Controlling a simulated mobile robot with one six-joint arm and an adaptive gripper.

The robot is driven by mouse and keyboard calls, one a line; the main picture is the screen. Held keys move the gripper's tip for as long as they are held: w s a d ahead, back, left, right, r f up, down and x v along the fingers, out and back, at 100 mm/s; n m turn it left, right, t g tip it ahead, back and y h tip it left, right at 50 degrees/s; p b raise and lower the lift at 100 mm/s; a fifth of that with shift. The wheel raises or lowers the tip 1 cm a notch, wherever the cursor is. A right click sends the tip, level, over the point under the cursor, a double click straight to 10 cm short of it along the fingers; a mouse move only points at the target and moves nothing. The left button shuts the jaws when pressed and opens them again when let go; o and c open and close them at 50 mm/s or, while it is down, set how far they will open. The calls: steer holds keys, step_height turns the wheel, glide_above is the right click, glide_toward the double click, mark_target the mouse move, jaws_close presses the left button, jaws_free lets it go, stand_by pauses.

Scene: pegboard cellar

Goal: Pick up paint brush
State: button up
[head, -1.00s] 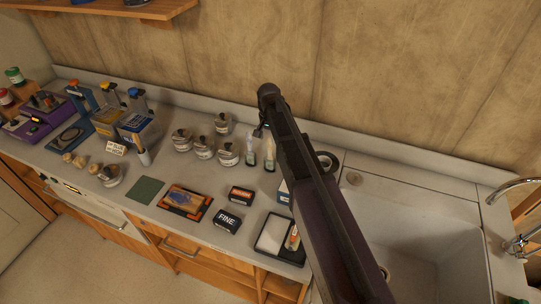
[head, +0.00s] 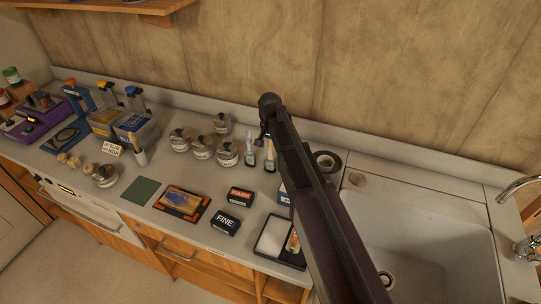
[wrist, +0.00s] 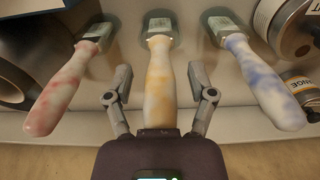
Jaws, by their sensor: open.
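Three paint brushes show in the wrist view, with metal ferrules towards the top and handles towards me. The middle one has a white and yellow handle (wrist: 160,68), the left one a white and red handle (wrist: 62,92), the right one a white and blue handle (wrist: 262,85). My gripper (wrist: 160,82) is open, one finger on each side of the yellow handle, with gaps visible on both sides. In the head view, two brushes (head: 250,150) stand bristles down on the counter beside my gripper (head: 263,137). My arm may hide the third.
Several labelled tins (head: 228,153) stand left of the brushes. A black tape roll (head: 327,160) lies to the right, before the sink (head: 430,235). Small boxes (head: 226,221) and a paint tray (head: 271,236) lie in front. The wall rises close behind the counter.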

stand_by(0.3)
jaws_close()
steer(key=shift+r, duration=0.2)
step_height(320, 180, up, 10)
steer(key=p, duration=1)
steer(key=shift+f, duration=0.2)
stand_by(0.5)
steer(key=c, duration=0.9)
jaws_free()
jaws_close()
